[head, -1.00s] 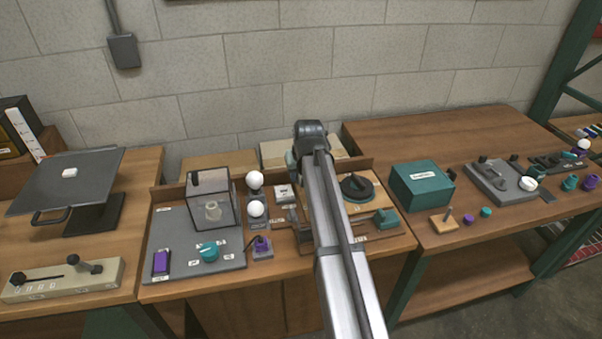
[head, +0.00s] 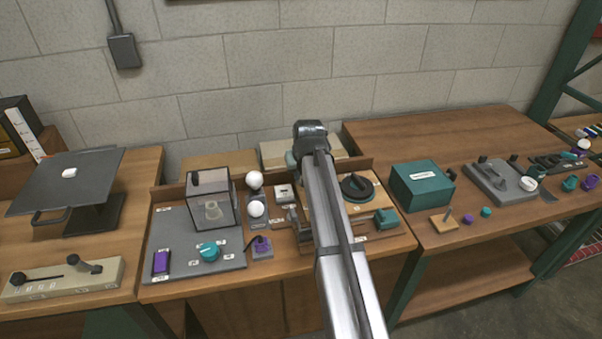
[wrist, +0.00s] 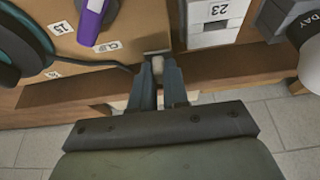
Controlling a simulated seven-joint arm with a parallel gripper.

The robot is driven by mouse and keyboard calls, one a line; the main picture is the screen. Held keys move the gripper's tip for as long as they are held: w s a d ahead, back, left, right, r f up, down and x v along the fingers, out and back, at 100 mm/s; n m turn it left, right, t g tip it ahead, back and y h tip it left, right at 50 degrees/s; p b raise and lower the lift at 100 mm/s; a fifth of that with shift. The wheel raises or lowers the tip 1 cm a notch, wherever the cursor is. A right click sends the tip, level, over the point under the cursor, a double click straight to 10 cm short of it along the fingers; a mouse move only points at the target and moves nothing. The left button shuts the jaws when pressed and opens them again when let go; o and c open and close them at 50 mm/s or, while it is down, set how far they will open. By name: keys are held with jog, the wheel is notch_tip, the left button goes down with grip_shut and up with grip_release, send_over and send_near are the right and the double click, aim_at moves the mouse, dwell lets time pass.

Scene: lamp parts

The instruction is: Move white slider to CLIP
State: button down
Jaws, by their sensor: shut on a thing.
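My gripper (wrist: 158,78) shows in the wrist view, its two dark fingers close together. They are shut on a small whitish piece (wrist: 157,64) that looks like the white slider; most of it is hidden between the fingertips. The fingertips are at the edge of a tan wooden block or panel (wrist: 135,25). A label reading CLIP (wrist: 108,46) lies on that panel, a little left of the fingertips. In the head view my arm hides the gripper and the slider.
A purple part (wrist: 92,20) lies beside the CLIP label, and a dark round part with a teal rim (wrist: 22,45) is at left. A white unit marked 23 (wrist: 215,12) stands just right of the fingers. A white ball (wrist: 311,62) is at far right.

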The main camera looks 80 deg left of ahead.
jog(key=shift+w, duration=2.9)
jog(key=c, duration=1.2)
grip_release()
jog(key=shift+o, duration=0.4)
jog(key=shift+r, duration=0.15)
jog(key=shift+d+r, duration=0.2)
jog(key=shift+r, duration=0.1)
jog(key=v, duration=1.3)
jog(key=shift+a, duration=0.1)
